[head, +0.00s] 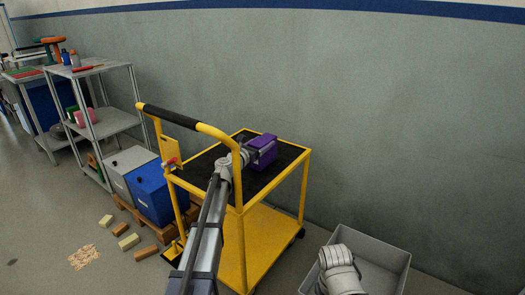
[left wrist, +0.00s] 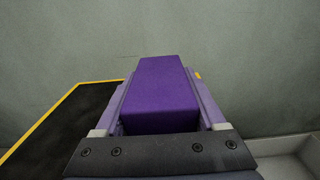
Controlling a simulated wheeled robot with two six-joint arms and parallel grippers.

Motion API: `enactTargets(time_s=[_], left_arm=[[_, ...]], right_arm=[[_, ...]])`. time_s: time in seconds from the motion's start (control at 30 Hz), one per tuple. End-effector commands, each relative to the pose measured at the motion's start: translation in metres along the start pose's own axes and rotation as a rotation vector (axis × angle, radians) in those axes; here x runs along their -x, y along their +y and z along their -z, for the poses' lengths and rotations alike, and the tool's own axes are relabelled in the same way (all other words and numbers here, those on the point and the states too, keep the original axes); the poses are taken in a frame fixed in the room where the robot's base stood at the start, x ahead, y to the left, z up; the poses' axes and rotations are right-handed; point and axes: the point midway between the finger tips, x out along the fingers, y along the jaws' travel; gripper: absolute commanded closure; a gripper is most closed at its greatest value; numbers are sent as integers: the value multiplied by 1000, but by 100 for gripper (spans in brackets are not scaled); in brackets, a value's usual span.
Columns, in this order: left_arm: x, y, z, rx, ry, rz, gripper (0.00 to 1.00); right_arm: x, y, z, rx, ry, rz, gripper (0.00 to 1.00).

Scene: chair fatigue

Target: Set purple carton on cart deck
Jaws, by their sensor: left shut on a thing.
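The purple carton (head: 263,147) is over the far right part of the cart's black upper deck (head: 204,166) in the head view. My left gripper (head: 252,152) is shut on it, with a finger on either side. In the left wrist view the carton (left wrist: 160,90) fills the space between the fingers, and the deck (left wrist: 65,130) with its yellow edge lies to the left. I cannot tell whether the carton touches the deck.
The yellow cart handle (head: 170,117) rises at the near left of the deck. A grey bin (head: 378,268) stands right of the cart. Blue (head: 152,192) and grey boxes, loose blocks and metal shelves are to the left. The wall is close behind the cart.

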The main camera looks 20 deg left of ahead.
Motion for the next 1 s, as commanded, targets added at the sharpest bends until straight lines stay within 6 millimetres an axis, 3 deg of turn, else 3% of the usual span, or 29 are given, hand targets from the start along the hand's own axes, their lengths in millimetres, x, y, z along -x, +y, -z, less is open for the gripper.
enactTargets(time_s=[0.4,0.43,0.67,1.0], left_arm=[[0,0,7,1,0,0,100],[0,0,6,0,0,0,25],[0,0,6,0,0,0,0],[4,0,2,0,0,-1,0]], right_arm=[[-7,-1,0,1,0,1,50],[-6,-1,0,1,0,1,50],[-6,-1,0,1,0,1,50],[-2,0,0,1,0,1,50]])
